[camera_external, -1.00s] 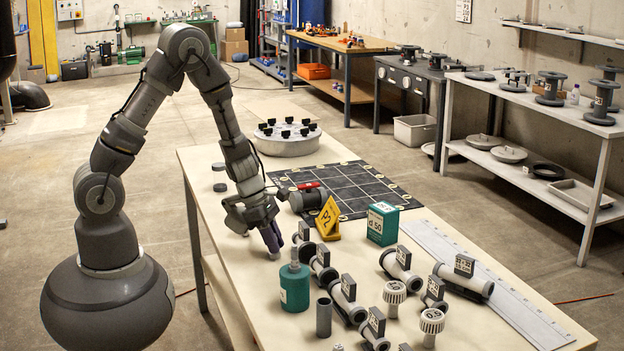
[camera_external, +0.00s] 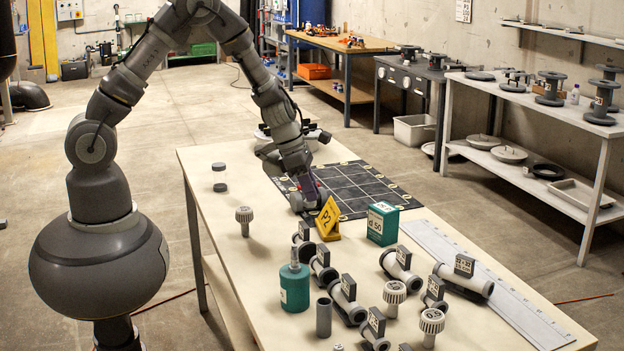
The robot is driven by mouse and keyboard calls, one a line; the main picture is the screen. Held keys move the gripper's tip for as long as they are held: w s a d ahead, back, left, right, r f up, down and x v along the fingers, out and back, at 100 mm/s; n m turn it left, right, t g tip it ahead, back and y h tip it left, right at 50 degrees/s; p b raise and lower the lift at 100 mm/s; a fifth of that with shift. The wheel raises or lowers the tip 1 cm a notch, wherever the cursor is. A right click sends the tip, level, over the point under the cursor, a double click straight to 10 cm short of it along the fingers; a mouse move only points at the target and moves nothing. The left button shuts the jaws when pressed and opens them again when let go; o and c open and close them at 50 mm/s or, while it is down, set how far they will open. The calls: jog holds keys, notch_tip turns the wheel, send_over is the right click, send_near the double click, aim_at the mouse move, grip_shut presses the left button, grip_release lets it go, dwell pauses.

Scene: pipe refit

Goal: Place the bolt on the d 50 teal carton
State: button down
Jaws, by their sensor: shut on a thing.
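The teal carton (camera_external: 382,224), marked d 50, stands upright on the right part of the table, with a pale label on its front. My gripper (camera_external: 311,202) is to the left of the carton, over the near left edge of the dark gridded mat, with the yellow P2 sign between them. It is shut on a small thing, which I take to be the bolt. The bolt is hidden by the fingers, so its shape and tilt cannot be told.
The yellow P2 sign (camera_external: 328,218) stands close to my gripper. A grey knurled cap on a stem (camera_external: 245,216) stands at left. A teal bottle (camera_external: 294,287) and several pipe fittings fill the front. The gridded mat (camera_external: 352,190) lies behind.

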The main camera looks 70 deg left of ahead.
jog(key=w+d+r+n+p, duration=0.1)
jog(key=w+r, duration=0.1)
jog(key=w, duration=0.4)
jog(key=b, duration=0.1)
send_near(392, 207)
jog(key=shift+w+d+f+t, duration=0.3)
jog(key=shift+w+d+f, duration=0.15)
jog(key=shift+w, duration=0.15)
jog(key=shift+f+b, duration=0.8)
jog(key=shift+f, duration=0.85)
jog(key=shift+f, duration=0.1)
jog(key=shift+f, duration=0.1)
jog(key=c, duration=1)
grip_release()
jog(key=shift+c, duration=0.2)
